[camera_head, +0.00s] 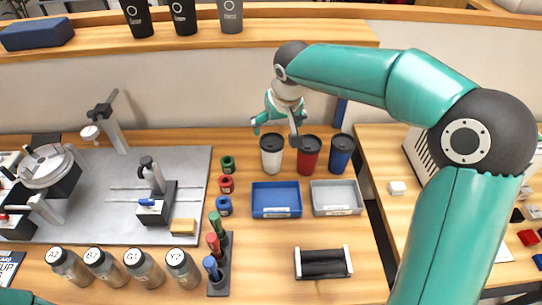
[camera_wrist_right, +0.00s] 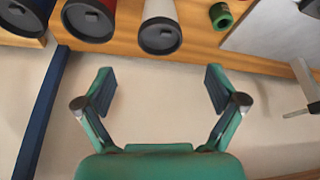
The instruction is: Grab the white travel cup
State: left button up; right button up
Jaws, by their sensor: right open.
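The white travel cup (camera_head: 271,157) with a black lid stands upright on the wooden table, leftmost of a row of three cups. In the right wrist view the white travel cup (camera_wrist_right: 159,12) shows at the top middle, lid toward the camera. My right gripper (camera_head: 275,131) is just above and behind it, fingers apart, holding nothing. In the right wrist view my right gripper (camera_wrist_right: 160,85) has its open fingers spread wide, with the cup beyond the gap between them. My left gripper is not in view.
A red cup (camera_head: 309,157) and a blue cup (camera_head: 341,153) stand close to the right of the white one. A blue tray (camera_head: 276,213) and a grey tray (camera_head: 338,211) lie in front. Small colored rolls (camera_head: 227,184) are to the left. A wall is behind.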

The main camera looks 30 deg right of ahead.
aim_at(272, 148)
jog(key=p+x, duration=0.1)
jog(key=x, duration=1.3)
jog(key=shift+f, duration=0.2)
jog(key=c, duration=0.7)
jog(key=shift+c, duration=0.2)
